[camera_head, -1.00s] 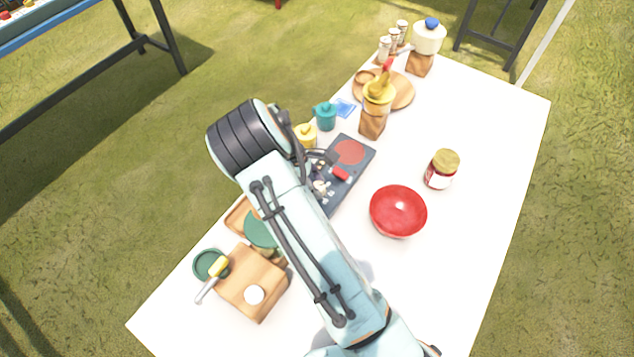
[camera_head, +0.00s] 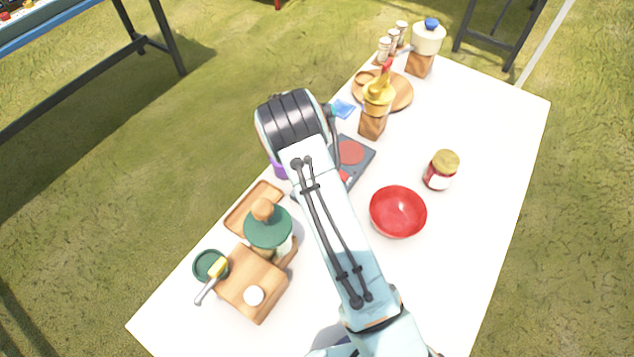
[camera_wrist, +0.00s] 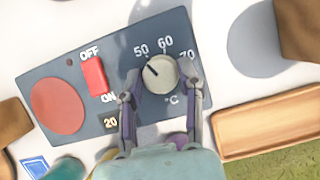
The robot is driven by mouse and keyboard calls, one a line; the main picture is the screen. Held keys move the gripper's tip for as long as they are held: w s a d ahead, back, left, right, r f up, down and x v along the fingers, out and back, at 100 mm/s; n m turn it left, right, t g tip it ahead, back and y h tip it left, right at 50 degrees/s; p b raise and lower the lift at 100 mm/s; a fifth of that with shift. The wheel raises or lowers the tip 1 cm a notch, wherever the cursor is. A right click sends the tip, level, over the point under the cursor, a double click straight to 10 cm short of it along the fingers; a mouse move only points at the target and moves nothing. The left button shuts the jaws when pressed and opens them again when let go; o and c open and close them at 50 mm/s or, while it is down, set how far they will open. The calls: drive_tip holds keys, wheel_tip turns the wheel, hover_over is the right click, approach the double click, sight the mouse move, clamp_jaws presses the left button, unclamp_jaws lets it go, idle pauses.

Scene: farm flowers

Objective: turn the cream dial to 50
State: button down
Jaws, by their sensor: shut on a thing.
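The cream dial (camera_wrist: 161,74) sits on a dark blue-grey control panel (camera_wrist: 75,70) in the wrist view. A black mark on its face points up and left, roughly toward the printed 50. The numbers 60 and 70 stand further right around it. My gripper (camera_wrist: 162,82) has one finger on each side of the dial and is shut on it. In the head view my arm covers the dial and the gripper, and only the far part of the panel (camera_head: 354,171) shows.
The panel bears a red switch (camera_wrist: 95,77), a red round plate (camera_wrist: 58,104) and a small display (camera_wrist: 111,122) reading 20. A wooden tray (camera_wrist: 270,131) lies right of it. In the head view, a red bowl (camera_head: 398,212) and a jar (camera_head: 441,170) stand right of my arm.

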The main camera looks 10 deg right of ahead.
idle(0.3)
drive_tip(key=c, duration=0.7)
unclamp_jaws()
drive_tip(key=v, duration=1.2)
drive_tip(key=shift+s, duration=0.1)
